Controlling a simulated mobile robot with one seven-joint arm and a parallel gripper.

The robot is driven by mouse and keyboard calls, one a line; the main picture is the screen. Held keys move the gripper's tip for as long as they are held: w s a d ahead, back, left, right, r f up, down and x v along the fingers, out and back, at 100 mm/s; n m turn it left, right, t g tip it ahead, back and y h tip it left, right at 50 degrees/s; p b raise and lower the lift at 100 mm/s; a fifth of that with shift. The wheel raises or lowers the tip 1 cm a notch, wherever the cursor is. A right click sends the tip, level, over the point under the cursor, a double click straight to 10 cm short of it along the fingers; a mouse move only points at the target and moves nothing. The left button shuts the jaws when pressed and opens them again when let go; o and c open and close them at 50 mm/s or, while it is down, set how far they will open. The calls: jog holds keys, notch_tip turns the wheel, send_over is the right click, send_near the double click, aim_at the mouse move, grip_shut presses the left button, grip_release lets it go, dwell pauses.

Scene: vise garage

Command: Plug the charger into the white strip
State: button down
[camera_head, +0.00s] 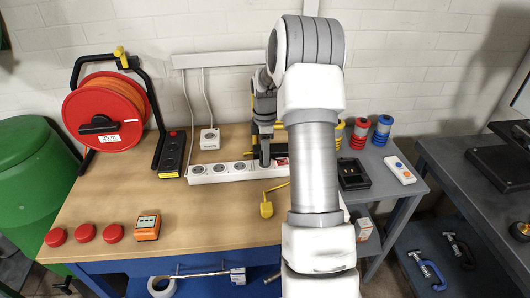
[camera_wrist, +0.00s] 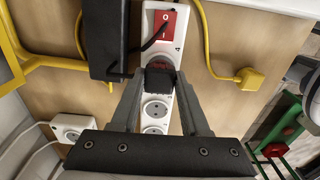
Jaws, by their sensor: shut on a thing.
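The white strip (camera_wrist: 157,108) runs up the middle of the wrist view, with round sockets and a red switch (camera_wrist: 165,24) at its far end. In the head view the strip (camera_head: 222,172) lies along the table's back part. My gripper (camera_wrist: 160,84) is shut on a small black block, apparently the charger (camera_wrist: 160,78), over the strip beside the switch end. A red part shows just beyond it. The block covers the socket under it, so I cannot tell whether it is seated. In the head view my gripper (camera_head: 264,152) points down at the strip, and my arm hides the strip's right end.
A black box (camera_wrist: 103,38) with a dark cable lies close beside the strip. A yellow plug (camera_head: 266,209) and cord lie in front. The front table is mostly clear.

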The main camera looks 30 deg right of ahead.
jog(key=shift+f+b, duration=0.35)
jog(key=shift+f, duration=0.3)
jog(key=shift+c, duration=1.6)
grip_release()
notch_tip(320, 180, up, 18)
jog(key=p, duration=0.1)
jog(key=shift+f+p, duration=0.25)
jog(key=shift+p, duration=0.1)
jog(key=shift+a, duration=0.1)
